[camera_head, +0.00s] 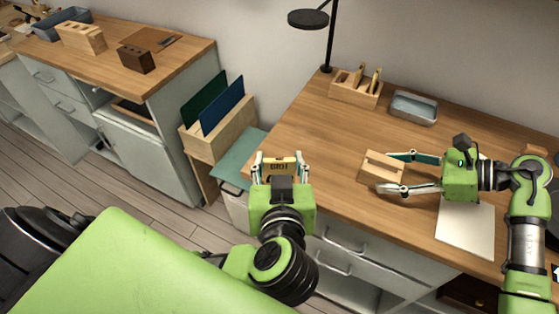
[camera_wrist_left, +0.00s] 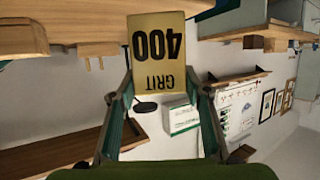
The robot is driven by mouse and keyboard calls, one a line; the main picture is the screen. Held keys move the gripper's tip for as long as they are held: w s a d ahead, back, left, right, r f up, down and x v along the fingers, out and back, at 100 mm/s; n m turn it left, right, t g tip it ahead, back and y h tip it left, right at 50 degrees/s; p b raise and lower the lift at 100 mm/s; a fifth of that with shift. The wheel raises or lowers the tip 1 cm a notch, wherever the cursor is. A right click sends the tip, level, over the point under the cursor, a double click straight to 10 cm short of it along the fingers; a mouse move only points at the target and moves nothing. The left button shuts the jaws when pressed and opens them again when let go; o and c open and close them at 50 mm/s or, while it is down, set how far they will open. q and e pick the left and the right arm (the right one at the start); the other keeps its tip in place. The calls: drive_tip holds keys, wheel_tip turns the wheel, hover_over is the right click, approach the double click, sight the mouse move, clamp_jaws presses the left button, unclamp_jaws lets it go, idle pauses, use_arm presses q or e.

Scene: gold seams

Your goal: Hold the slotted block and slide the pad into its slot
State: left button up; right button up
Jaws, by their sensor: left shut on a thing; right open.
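The pad (camera_head: 281,167) is a yellow piece with dark lettering. In the left wrist view the pad (camera_wrist_left: 157,52) reads "GRIT 400", upside down. My left gripper (camera_head: 281,159) is shut on it, holding it between two fingers near the bench's left front edge, left of the block. The slotted block (camera_head: 383,167) is light wood with a groove along its top and sits on the bench. My right gripper (camera_head: 386,172) is open, with one finger on the far side of the block and one on the near side. I cannot tell whether those fingers touch it.
A wooden holder (camera_head: 352,91) with upright pieces and a grey tray (camera_head: 414,108) stand at the back of the bench (camera_head: 310,135). A lamp (camera_head: 308,18) hangs above. A pale sheet (camera_head: 466,228) lies at the right. Bare bench separates pad and block.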

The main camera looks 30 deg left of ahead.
use_arm(q)
drive_tip(key=shift+w+f+b, duration=0.1)
drive_tip(key=shift+f+b, duration=0.3)
drive_tip(key=shift+f, duration=0.4)
use_arm(e)
drive_tip(key=shift+x, duration=1)
drive_tip(key=c, duration=0.7)
use_arm(q)
drive_tip(key=shift+w+d+r, duration=0.1)
drive_tip(key=shift+w+d, duration=0.05)
drive_tip(key=shift+d, duration=0.05)
drive_tip(key=w+d+r+m+t+h, duration=0.1)
drive_tip(key=w+d+r+m+h, duration=0.2)
drive_tip(key=w+d+r, duration=0.5)
drive_tip(key=w+d+r+m+t+h, duration=0.1)
drive_tip(key=w+d+r+m+h, duration=0.4)
drive_tip(key=d, duration=0.6)
wheel_tip(320, 180, down, 8)
drive_tip(key=n+y, duration=0.1)
drive_tip(key=n, duration=0.1)
drive_tip(key=shift+w+a, duration=0.15)
drive_tip(key=shift+w, duration=0.1)
